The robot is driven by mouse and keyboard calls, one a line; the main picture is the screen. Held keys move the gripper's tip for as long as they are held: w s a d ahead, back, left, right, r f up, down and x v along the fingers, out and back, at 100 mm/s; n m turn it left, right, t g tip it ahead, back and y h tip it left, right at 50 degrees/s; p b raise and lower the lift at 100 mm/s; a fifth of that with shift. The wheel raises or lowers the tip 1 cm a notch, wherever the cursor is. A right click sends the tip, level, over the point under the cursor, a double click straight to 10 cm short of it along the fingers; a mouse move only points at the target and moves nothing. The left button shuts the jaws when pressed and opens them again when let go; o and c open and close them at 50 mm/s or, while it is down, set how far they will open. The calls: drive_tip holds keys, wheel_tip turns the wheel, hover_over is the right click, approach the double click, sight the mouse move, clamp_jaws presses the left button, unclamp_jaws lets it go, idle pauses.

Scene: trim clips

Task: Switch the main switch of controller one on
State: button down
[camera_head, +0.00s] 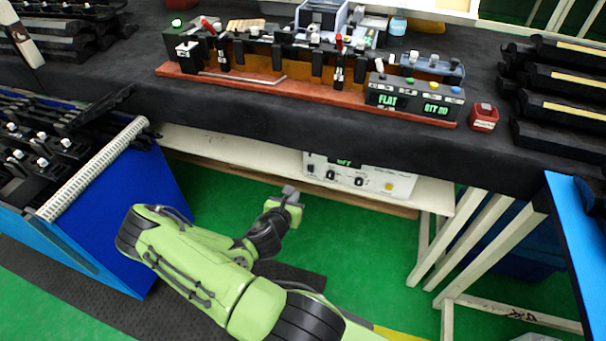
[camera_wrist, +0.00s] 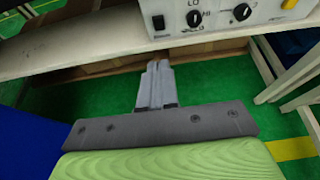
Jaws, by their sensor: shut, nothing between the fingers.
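A white controller box (camera_head: 385,182) stands on the shelf under the black-covered table, with dark knobs, a yellow button and a green lit display partly cut off by the table edge. Its lower front also shows at the top of the wrist view (camera_wrist: 215,30), with LO and HI marks, two round black knobs and a small black switch (camera_wrist: 158,22) at its left. I cannot read a controller number or tell the switch's position. My gripper (camera_head: 289,192) is shut and empty, below and left of the box; its fingers show in the wrist view (camera_wrist: 156,75), apart from the box.
The cream shelf (camera_head: 225,148) runs under the table, its front edge just above my gripper. A blue bin (camera_head: 120,185) stands at the left and white trestle legs (camera_head: 450,240) at the right. On the table is a red fixture board (camera_head: 320,95).

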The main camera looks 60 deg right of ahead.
drive_tip(key=b, duration=0.1)
approach(310, 168)
wheel_tip(310, 168, down, 3)
drive_tip(key=d, duration=0.5)
drive_tip(key=shift+w+d+r, duration=0.1)
drive_tip(key=shift+w+d, duration=0.1)
drive_tip(key=shift+w, duration=0.2)
drive_tip(key=shift+d, duration=0.25)
drive_tip(key=shift+r, duration=0.1)
drive_tip(key=p, duration=0.2)
drive_tip(key=r+p, duration=0.1)
drive_tip(key=shift+d+y+p, duration=0.25)
drive_tip(key=shift+y+p, duration=0.05)
drive_tip(key=shift+p, duration=0.1)
drive_tip(key=shift+f+b, duration=0.35)
drive_tip(key=shift+f, duration=0.1)
drive_tip(key=shift+r+p, duration=0.9)
drive_tip(key=shift+p, duration=0.05)
